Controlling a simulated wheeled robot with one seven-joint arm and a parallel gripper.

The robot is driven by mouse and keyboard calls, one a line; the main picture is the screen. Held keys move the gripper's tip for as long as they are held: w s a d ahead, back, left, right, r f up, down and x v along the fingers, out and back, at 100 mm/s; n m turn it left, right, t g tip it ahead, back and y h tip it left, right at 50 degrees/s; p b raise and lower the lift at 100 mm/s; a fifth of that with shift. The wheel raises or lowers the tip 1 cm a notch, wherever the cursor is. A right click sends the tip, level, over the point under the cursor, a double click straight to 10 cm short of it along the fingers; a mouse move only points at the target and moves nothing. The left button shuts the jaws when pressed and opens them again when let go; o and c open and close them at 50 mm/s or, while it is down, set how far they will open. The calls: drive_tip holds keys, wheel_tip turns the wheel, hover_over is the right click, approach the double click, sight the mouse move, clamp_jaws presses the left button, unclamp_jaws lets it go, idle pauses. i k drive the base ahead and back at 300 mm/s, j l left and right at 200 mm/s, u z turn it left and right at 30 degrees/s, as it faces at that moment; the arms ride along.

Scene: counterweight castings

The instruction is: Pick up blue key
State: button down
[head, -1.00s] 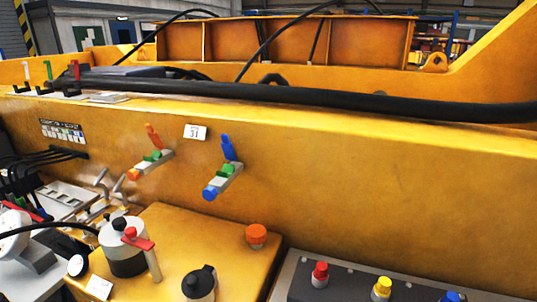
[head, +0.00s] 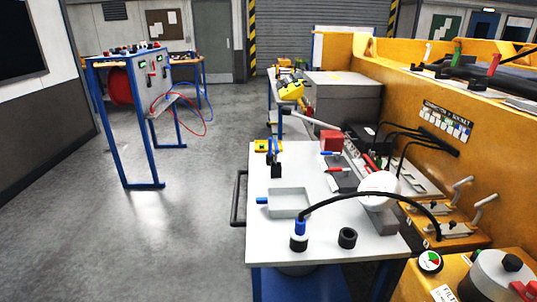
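No thing in the head view is clearly a blue key. A small upright blue piece (head: 271,150) stands over a dark block on the white table (head: 290,256); it is too small to tell what it is. A grey tray (head: 288,202) with a blue handle lies nearer on the same table. A black pot with a blue top (head: 300,230) stands at the table's front. The blue and orange key-like handles on the yellow casting's face are outside this view. My gripper is not in view.
The yellow casting (head: 455,100) runs along the right side. A blue-framed stand (head: 125,120) with red and blue hoses stands at the left. Grey floor (head: 190,235) is open between stand and table. A black cable arches over the table's right front.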

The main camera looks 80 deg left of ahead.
sight(276, 145)
drive_tip(key=u, duration=2.45)
drive_tip(key=i+j, duration=0.25)
drive_tip(key=i+j+z, duration=0.1)
drive_tip(key=i+j, duration=0.15)
drive_tip(key=j, duration=0.2)
drive_tip(key=i+j, duration=0.25)
drive_tip(key=i+j+z, duration=0.1)
drive_tip(key=i+j, duration=0.15)
drive_tip(key=j, duration=0.25)
drive_tip(key=i+j, duration=0.2)
drive_tip(key=j, duration=0.15)
drive_tip(key=i+j+z, duration=0.1)
drive_tip(key=i+j, duration=0.4)
drive_tip(key=i+j+z, duration=0.15)
drive_tip(key=i+j, duration=0.35)
drive_tip(key=j, duration=0.2)
